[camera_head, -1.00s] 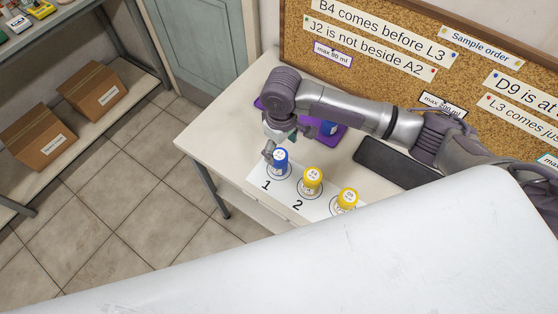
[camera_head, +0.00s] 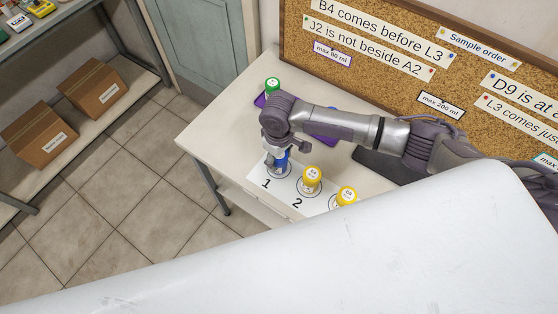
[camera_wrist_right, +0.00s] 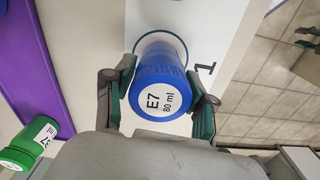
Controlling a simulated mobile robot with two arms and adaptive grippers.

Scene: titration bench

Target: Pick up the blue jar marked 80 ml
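The blue jar (camera_head: 283,161) stands on the circle marked 1 on the white card, partly hidden by my right gripper in the head view. In the right wrist view the blue jar (camera_wrist_right: 158,82) shows its lid label, "E7 80 ml". My right gripper (camera_head: 277,160) is lowered over it. In the right wrist view the gripper's green-padded fingers (camera_wrist_right: 164,98) are on either side of the lid, close to it. They look open; I cannot tell whether either touches. My left gripper is not in view.
Yellow-lidded jars (camera_head: 311,176) stand on the card (camera_head: 259,172) to the right. A green-lidded jar (camera_head: 272,84) stands behind, by the purple tray (camera_head: 322,140), which my arm partly hides. A dark flat pad (camera_head: 385,168) lies to the right. The table's left front edge is close.

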